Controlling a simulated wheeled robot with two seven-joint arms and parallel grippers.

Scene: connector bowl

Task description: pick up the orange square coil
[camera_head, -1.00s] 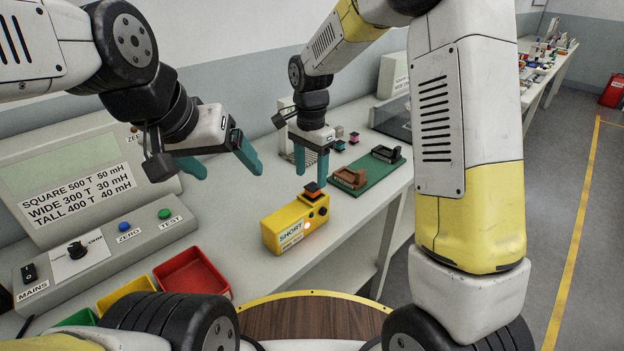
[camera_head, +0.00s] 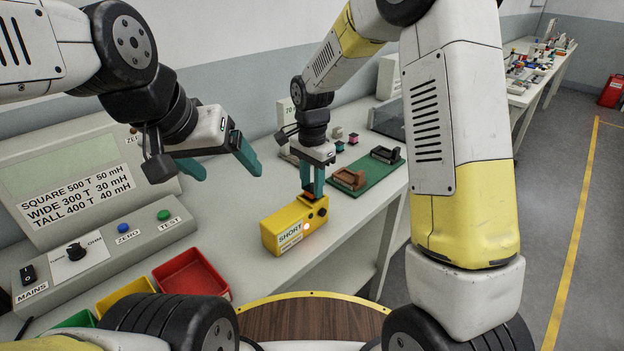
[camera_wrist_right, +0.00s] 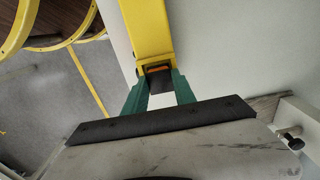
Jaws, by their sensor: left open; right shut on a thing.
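The orange square coil (camera_wrist_right: 158,69) sits at the end of the yellow SHORT tester box (camera_head: 285,232), and only a small part of it shows between my fingers. My right gripper (camera_head: 312,190) points down and is shut on the coil, with its green fingers on either side of it. In the right wrist view the fingers (camera_wrist_right: 160,82) reach to the coil at the end of the yellow box. The coil still appears to rest on the box. My left gripper (camera_head: 222,165) is open and empty above the bench at the left.
A green board (camera_head: 370,170) with a brown and a black holder lies right of the tester. A red tray (camera_head: 192,278), a yellow tray (camera_head: 125,298) and a meter console (camera_head: 100,240) stand at the left. Small spools (camera_head: 353,138) stand behind. The bench between console and tester is clear.

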